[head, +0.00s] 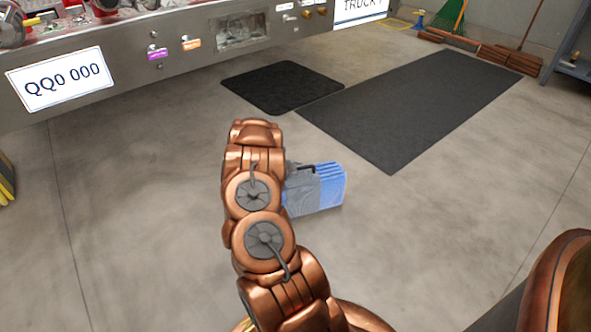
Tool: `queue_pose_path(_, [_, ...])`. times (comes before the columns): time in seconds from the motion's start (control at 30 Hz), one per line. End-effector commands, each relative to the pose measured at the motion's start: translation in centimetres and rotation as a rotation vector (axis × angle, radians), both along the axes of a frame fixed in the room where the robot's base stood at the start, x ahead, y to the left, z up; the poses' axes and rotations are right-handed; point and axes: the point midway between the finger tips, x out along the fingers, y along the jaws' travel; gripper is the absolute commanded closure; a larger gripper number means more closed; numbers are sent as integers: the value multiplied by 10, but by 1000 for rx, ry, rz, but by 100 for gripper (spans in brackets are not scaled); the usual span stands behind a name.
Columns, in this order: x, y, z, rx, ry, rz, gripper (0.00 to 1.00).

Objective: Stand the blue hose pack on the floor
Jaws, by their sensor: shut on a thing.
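The blue hose pack (330,186) shows just right of my copper arm, over the bare concrete floor. It is a boxy bundle with a ribbed blue right end, a grey-blue front part and a dark handle or strap on top. Its left side is hidden behind my arm. I cannot tell whether its underside touches the floor or hangs slightly above it. My gripper is hidden behind my arm links, so its fingers and their contact with the pack do not show.
A fire truck bumper (150,70) with a number plate spans the upper left. A small black mat (283,87) and a long dark mat (415,105) lie beyond the pack. Brooms (530,25) stand at the back right. The concrete floor (450,235) to the right is clear.

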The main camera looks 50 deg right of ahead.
Motion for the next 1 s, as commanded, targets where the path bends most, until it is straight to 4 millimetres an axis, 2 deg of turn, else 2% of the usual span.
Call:
queue_pose_path(0.2, [0, -1, -23, -4, -2, -1, 100])
queue_pose_path(0.47, [1, -1, -23, -5, -3, -1, 100])
queue_pose_path(0.5, [1, -1, -24, -3, -3, -3, 80])
queue_pose_path(0.7, [0, 0, -25, -1, -2, -2, 59])
queue_pose_path(1.0, [0, 1, -25, 1, -1, -2, 59])
